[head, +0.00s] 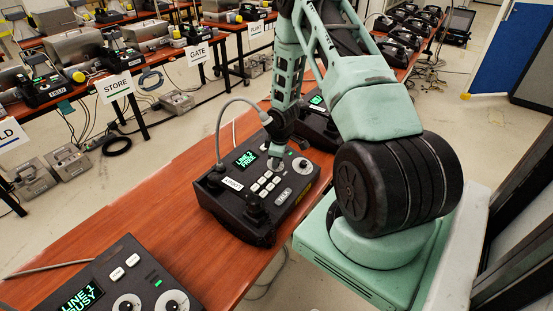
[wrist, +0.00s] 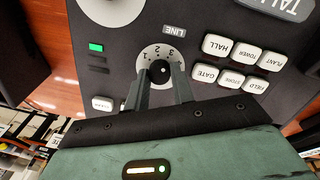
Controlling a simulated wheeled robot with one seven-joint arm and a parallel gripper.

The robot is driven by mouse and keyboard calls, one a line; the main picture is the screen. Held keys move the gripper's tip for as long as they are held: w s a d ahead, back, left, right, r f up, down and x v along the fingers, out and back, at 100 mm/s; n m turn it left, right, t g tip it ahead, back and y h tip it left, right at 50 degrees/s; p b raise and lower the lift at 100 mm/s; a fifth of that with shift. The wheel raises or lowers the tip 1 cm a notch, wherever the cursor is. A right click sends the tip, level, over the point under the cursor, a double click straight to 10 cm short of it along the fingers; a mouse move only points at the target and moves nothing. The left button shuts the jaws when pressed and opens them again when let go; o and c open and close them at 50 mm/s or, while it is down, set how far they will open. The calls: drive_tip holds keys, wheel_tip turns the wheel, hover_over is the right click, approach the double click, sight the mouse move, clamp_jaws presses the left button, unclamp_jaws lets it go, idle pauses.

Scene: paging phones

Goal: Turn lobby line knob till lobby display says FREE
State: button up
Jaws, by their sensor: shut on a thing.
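A black paging phone console (head: 265,228) stands on the wooden table, with a small white tag (head: 232,184) that seems to read LOBBY. Its green display (head: 246,160) reads LINE and FREE; the line digit is too small to be sure of. My gripper (head: 275,160) reaches down onto this console beside the display. In the wrist view my gripper (wrist: 160,80) is shut on the dark LINE knob (wrist: 159,69), one finger on each side. The white dial ring (wrist: 151,52) with digits shows around the knob. In the head view the knob is mostly hidden by the gripper.
White keys, including HALL (wrist: 218,46) and GATE (wrist: 205,73), sit close beside the knob. Another console (head: 118,283) at lower left displays LINE 1 BUSY. Bare tabletop (head: 165,208) lies left of the lobby console. Further consoles stand on tables behind.

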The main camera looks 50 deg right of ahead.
drive_tip(key=o, duration=1)
drive_tip(key=s+a+r+b, duration=0.1)
drive_tip(key=s+r, duration=0.2)
drive_tip(key=r, duration=1.4)
drive_tip(key=shift+s, duration=0.1)
